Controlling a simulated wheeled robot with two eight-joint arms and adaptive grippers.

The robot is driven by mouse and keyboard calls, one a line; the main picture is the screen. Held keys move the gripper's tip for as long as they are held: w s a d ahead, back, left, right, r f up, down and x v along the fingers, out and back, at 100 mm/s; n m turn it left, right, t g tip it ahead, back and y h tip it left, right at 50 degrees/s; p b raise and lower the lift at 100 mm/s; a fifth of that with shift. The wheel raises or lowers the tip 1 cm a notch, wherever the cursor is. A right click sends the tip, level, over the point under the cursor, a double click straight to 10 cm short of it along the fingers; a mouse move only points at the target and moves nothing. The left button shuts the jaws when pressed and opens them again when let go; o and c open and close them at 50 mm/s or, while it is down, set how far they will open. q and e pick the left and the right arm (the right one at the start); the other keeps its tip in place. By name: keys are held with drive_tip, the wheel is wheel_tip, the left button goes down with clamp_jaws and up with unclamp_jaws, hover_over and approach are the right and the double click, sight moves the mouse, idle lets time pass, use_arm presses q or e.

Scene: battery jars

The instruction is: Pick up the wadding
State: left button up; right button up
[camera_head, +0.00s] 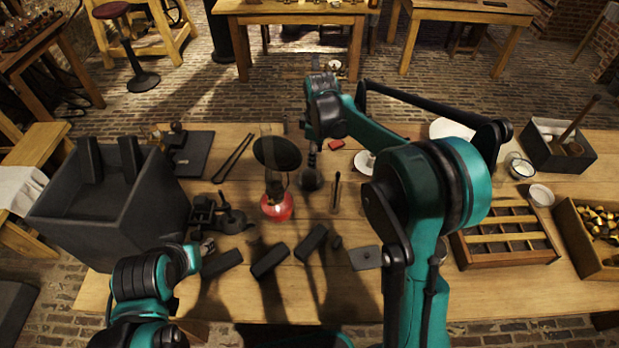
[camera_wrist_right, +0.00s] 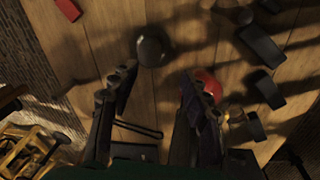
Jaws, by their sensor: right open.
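I cannot make out any piece that is surely the wadding. In the wrist view a dark round knob (camera_wrist_right: 150,50) lies beyond the fingers and a red lamp base (camera_wrist_right: 207,84) is partly behind one finger. My left arm is low at the front left; its gripper is not clearly shown.
A large dark box (camera_head: 110,205) stands at the left. The red lamp (camera_head: 278,205) stands upright mid-bench, with several black blocks (camera_head: 270,260) in front. At the right are a divided wooden tray (camera_head: 505,262), a white bowl (camera_head: 541,194) and a dark crate (camera_head: 545,150).

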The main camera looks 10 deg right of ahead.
sight(309, 171)
drive_tip(key=w+f+n, duration=0.1)
drive_tip(key=f, duration=0.1)
drive_tip(key=w+f+n+g, duration=0.1)
drive_tip(key=w+f, duration=0.1)
drive_tip(key=f, duration=0.1)
drive_tip(key=w+a+f+n, duration=0.1)
drive_tip(key=f, duration=0.1)
drive_tip(key=shift+w+a+f, duration=0.1)
drive_tip(key=shift+w+f, duration=0.2)
drive_tip(key=shift+f, duration=0.05)
drive_tip(key=shift+w+f, duration=0.1)
drive_tip(key=shift+f, duration=0.25)
wheel_tip(309, 171, down, 3)
drive_tip(key=shift+r+b, duration=0.15)
drive_tip(key=shift+b, duration=0.55)
wheel_tip(309, 171, down, 5)
drive_tip(key=shift+b, duration=1.2)
drive_tip(key=shift+r, duration=0.1)
drive_tip(key=c, duration=0.7)
wheel_tip(309, 171, up, 10)
drive_tip(key=p, duration=0.3)
drive_tip(key=shift+p, duration=0.35)
